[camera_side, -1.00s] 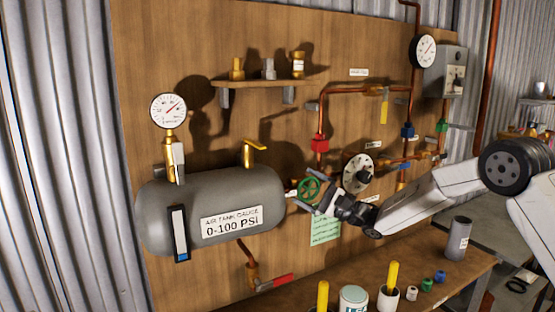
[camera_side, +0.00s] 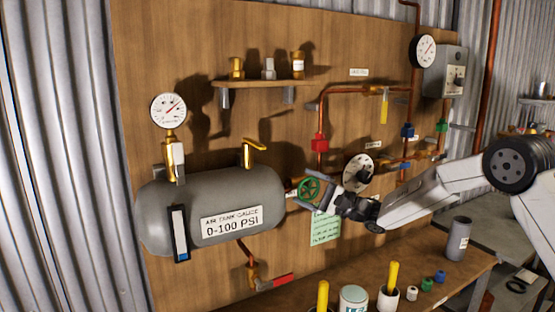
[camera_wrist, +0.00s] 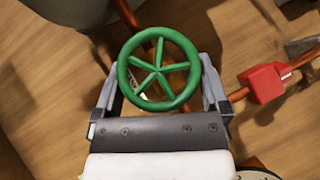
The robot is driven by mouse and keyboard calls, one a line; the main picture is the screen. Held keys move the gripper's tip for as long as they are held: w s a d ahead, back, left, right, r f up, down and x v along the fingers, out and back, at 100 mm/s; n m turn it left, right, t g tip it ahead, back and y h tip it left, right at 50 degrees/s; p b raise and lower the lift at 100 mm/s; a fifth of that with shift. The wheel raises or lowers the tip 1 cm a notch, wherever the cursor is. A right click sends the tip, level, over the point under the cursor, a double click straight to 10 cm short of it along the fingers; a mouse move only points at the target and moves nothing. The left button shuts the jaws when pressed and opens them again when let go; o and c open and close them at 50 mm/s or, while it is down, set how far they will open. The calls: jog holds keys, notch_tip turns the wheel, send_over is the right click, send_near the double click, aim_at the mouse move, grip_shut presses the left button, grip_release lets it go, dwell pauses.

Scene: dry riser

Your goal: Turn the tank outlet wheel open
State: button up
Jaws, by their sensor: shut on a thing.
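The green tank outlet wheel (camera_side: 309,189) is a round five-spoked handwheel on the copper pipe at the right end of the grey air tank (camera_side: 218,215). In the wrist view the wheel (camera_wrist: 158,68) fills the space between my two fingers. My gripper (camera_side: 316,191) is shut on the wheel's rim, with one finger on each side, and it also shows in the wrist view (camera_wrist: 159,88). The wheel's stem is mostly hidden behind the wheel. The tank label reads 0-100 PSI.
A white round dial (camera_side: 358,172) sits close to the right of my gripper. A red block valve (camera_wrist: 264,83) is on the pipe nearby. Below, a bench (camera_side: 420,290) holds a can (camera_side: 353,299), a grey cylinder (camera_side: 459,238) and small colored caps. A red-handled valve (camera_side: 275,282) hangs under the tank.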

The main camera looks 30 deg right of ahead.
aim_at(316, 181)
jog(key=n+g+h, duration=0.1)
jog(key=n+g, duration=0.1)
jog(key=n, duration=0.1)
jog(key=shift+r+g, duration=0.2)
jog(key=shift+g, duration=0.2)
jog(key=n+g+h, duration=0.1)
jog(key=n+h, duration=0.1)
jog(key=n, duration=0.1)
jog(key=shift+r+g, duration=0.1)
jog(key=shift+g, duration=0.2)
jog(key=n+g+h, duration=0.1)
jog(key=n+h, duration=0.1)
jog(key=shift+r+h, duration=0.1)
jog(key=shift+h, duration=0.2)
jog(key=shift+a+n+g+h, duration=0.1)
jog(key=shift+n+g+h, duration=0.3)
jog(key=shift+n+h, duration=0.5)
jog(key=shift+h, duration=0.3)
jog(key=o, duration=0.9)
jog(key=shift+r, duration=0.1)
jog(key=shift+v, duration=3.85)
